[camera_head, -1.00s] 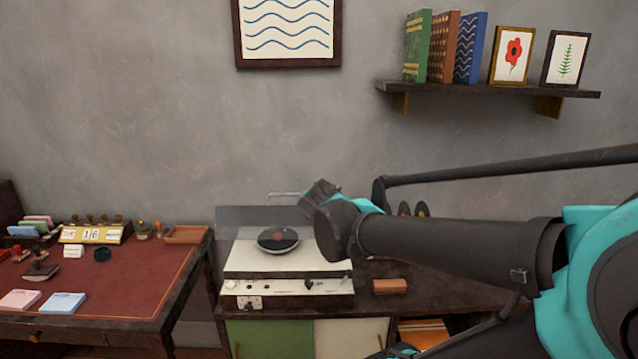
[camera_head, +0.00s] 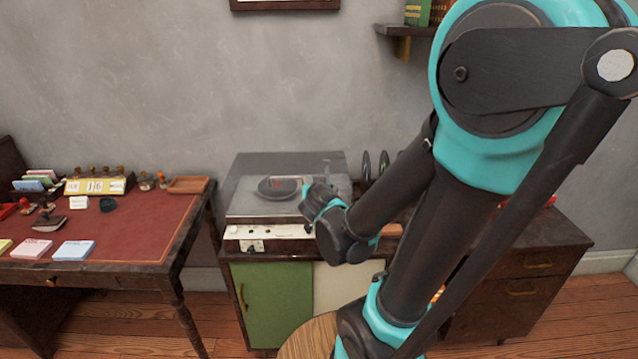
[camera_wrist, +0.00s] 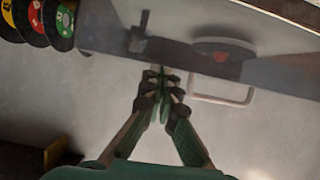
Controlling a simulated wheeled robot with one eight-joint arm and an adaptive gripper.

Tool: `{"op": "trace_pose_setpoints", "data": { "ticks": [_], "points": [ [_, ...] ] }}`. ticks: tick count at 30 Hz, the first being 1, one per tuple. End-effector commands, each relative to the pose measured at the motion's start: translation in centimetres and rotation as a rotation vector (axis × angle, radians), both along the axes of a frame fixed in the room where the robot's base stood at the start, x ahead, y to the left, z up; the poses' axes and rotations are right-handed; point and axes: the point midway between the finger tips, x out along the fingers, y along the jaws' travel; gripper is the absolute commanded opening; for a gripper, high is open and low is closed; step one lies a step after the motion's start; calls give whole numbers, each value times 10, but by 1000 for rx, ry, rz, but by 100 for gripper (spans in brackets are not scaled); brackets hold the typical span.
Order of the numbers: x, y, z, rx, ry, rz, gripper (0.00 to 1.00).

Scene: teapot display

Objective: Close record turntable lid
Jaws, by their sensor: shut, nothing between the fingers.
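The record turntable (camera_head: 285,232) stands on the cabinet in the head view. Its smoky clear lid (camera_head: 260,163) appears lowered over the top; the record (camera_head: 272,190) shows dulled through it. I cannot tell whether the front edge fully touches down. My gripper (camera_head: 309,193) is shut and empty at the lid's right side, with my forearm hiding the turntable's right front. In the wrist view the shut fingertips (camera_wrist: 160,76) are close to the smoky panel (camera_wrist: 285,72); contact is unclear. A pale loop handle (camera_wrist: 222,98) shows at the panel's edge.
Upright records (camera_head: 366,166) stand just right of the turntable and also show in the wrist view (camera_wrist: 35,20). The red-topped desk (camera_head: 130,225) is at the left. A wall shelf (camera_head: 400,32) is above right. A round wooden top (camera_head: 308,338) is low in front.

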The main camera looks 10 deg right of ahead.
Motion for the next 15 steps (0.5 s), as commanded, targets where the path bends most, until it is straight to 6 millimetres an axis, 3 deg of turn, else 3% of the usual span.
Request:
{"op": "trace_pose_setpoints", "data": {
  "ticks": [1, 3, 15],
  "points": [
    [-7, -1, -11, 18, 24, -14, 0],
    [-7, -1, -14, 18, 24, -13, 0],
    [-8, -1, -19, 17, 25, -11, 0]
  ]
}}
